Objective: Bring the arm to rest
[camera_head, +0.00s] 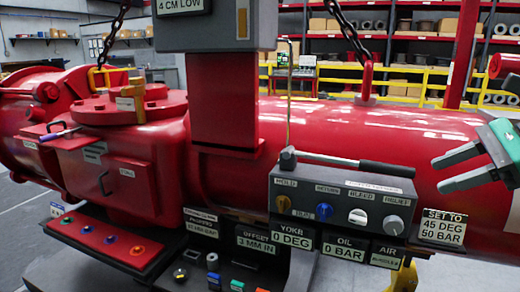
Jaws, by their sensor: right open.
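My right gripper (462,168) comes in from the right edge in the head view. Its two dark fingers are spread apart with nothing between them. It is in front of the right end of the large red actuator cylinder (330,125), near the "SET TO 45 DEG 50 BAR" sign (443,228). I cannot tell whether it touches the cylinder. My left gripper is not in view.
A grey control box (345,204) with several knobs and a black-handled lever (360,163) sits left of my right gripper. A red tray (103,238) with coloured rings is at lower left. Chains (350,35) hang above. Shelves and yellow railings stand behind.

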